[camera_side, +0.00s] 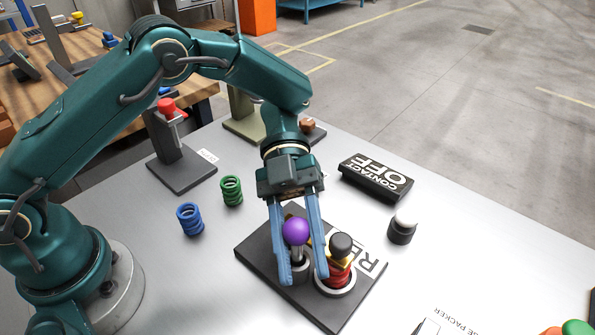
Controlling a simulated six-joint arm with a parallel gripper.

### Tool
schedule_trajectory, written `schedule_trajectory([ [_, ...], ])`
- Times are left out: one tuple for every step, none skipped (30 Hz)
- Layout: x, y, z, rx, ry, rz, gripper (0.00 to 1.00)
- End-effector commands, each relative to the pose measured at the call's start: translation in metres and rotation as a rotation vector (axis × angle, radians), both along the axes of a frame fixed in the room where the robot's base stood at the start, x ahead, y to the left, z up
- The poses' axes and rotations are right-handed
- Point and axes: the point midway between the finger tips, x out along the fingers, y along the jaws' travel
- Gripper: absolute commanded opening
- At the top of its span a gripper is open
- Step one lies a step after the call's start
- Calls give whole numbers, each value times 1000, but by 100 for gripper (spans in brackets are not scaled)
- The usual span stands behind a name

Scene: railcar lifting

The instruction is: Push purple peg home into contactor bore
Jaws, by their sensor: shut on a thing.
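The purple peg (296,231) has a round purple head above a pale stem. My gripper (303,277) points down with its long blue fingers on either side of the peg and is shut on it. The peg stands upright at the left dark bore (300,270) of a dark base plate (262,250). The lower stem is partly hidden by the left finger, and I cannot tell how deep it sits. Beside it on the plate, a black-knobbed peg (340,245) stands in a second bore with red rings around it; the right finger passes close to it.
A blue coil (190,219) and a green coil (231,190) stand to the left. A red-topped stand (180,160) is behind.

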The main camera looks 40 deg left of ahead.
Motion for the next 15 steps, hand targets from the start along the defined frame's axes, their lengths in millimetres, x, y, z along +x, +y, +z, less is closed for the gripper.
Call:
schedule_trajectory([
  [0,0,-1,0,0,0,0],
  [0,0,-1,0,0,0,0],
  [0,0,-2,0,0,0,0],
  [0,0,-2,1,1,0,0],
  [0,0,-3,1,1,0,0],
  [0,0,-3,0,1,0,0],
  [0,0,-4,1,1,0,0],
  [0,0,-4,0,1,0,0],
  [0,0,-5,1,1,0,0],
  [0,0,-5,1,1,0,0],
  [0,0,-5,0,0,0,0],
  [0,0,-6,0,0,0,0],
  [0,0,-6,0,0,0,0],
  [0,0,-6,0,0,0,0],
  [0,0,-6,0,0,0,0],
])
